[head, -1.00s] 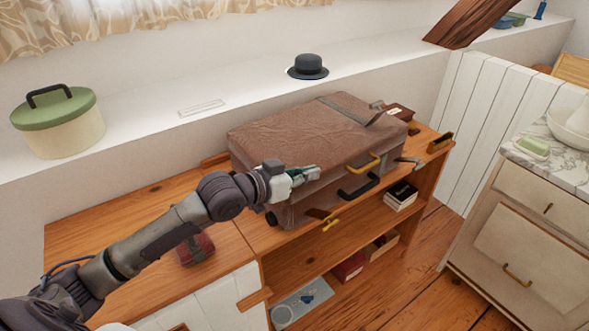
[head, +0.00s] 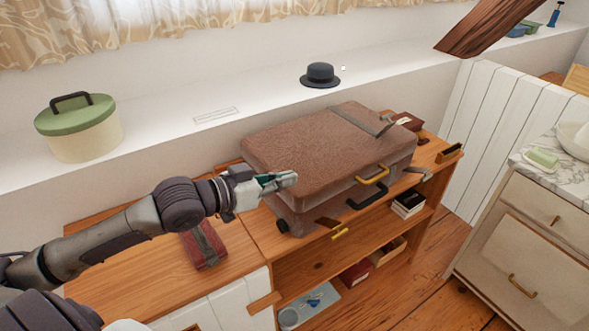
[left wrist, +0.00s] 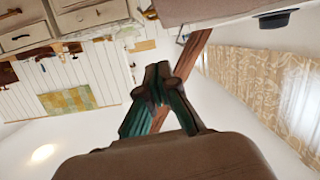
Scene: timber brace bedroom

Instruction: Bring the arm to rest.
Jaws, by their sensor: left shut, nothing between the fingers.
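My left arm comes in from the lower left of the head view. Its gripper (head: 282,181) is shut and empty, in front of the left side of a brown suitcase (head: 310,150) in that view. The suitcase lies flat on a wooden shelf unit, with a yellow handle and a dark handle on its front side. In the left wrist view the shut fingers (left wrist: 158,85) show in the middle, with a brown surface below them. I cannot tell how far the fingertips are from the suitcase. My right gripper is not in view.
The wooden shelf unit (head: 120,235) carries a dark red book-like object (head: 204,246) beneath my arm. A green-lidded box (head: 78,128) and a dark hat (head: 320,75) stand on the white ledge. A cream cabinet (head: 525,235) stands at right, with bare floor between.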

